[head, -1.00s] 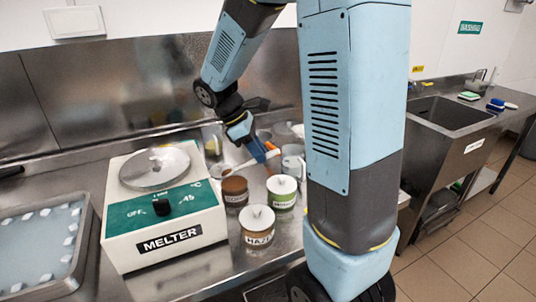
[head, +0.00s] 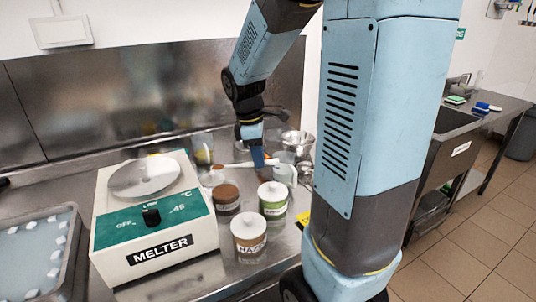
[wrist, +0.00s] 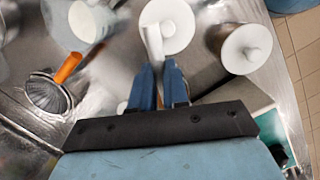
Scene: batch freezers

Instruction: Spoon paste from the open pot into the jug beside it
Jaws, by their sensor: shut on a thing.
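My gripper (head: 257,160) is shut on a white spoon and points down. The white spoon (head: 237,165) sticks out to the left of the fingers, nearly level; part of it shows in the wrist view (wrist: 153,43). The open pot (head: 226,196), with a brown top, stands below and left of my gripper, hidden or unclear in the wrist view. The pale grey jug (head: 286,174) stands just right of my fingers, partly behind them; a pale jug shape shows in the wrist view (wrist: 90,22). I cannot tell whether paste is on the spoon.
Two white-lidded pots stand in front: one green-labelled (head: 273,199) and one marked HAZEL (head: 249,234). The melter (head: 155,235) is at left. A metal bowl (head: 297,142) is behind the jug. The wrist view shows an orange-handled metal tool (wrist: 68,67).

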